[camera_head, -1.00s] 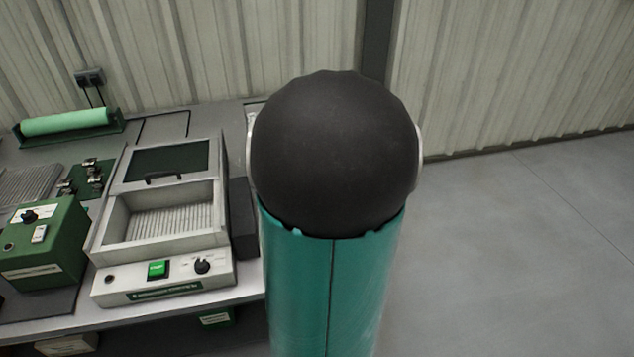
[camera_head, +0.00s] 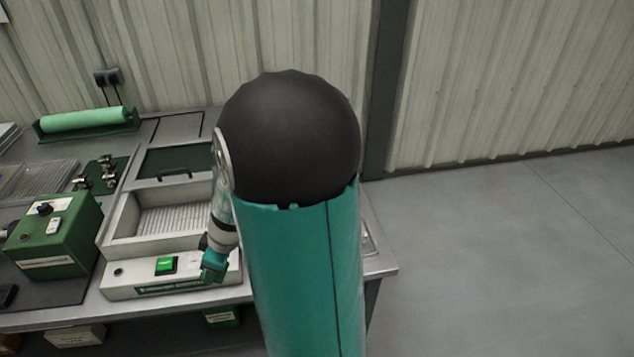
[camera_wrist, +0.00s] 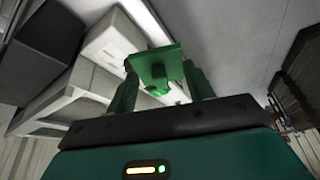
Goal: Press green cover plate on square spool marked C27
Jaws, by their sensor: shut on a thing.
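My gripper (camera_wrist: 162,88) is shut on a green plate (camera_wrist: 155,66) in the wrist view. The plate sits between the two green fingertips and is clear of any surface that I can make out. In the head view my teal arm and its black joint fill the middle, and a lower part of the arm shows in front of the grey machine on the bench. I see no square spool and no C27 mark in either view.
The bench (camera_head: 385,267) carries a light grey machine (camera_head: 125,288) with an open tray and a green button (camera_head: 166,265). A green box (camera_head: 55,240), metal fittings (camera_head: 100,173) and a green roll (camera_head: 85,119) stand left. Open floor (camera_head: 500,260) lies right of the bench.

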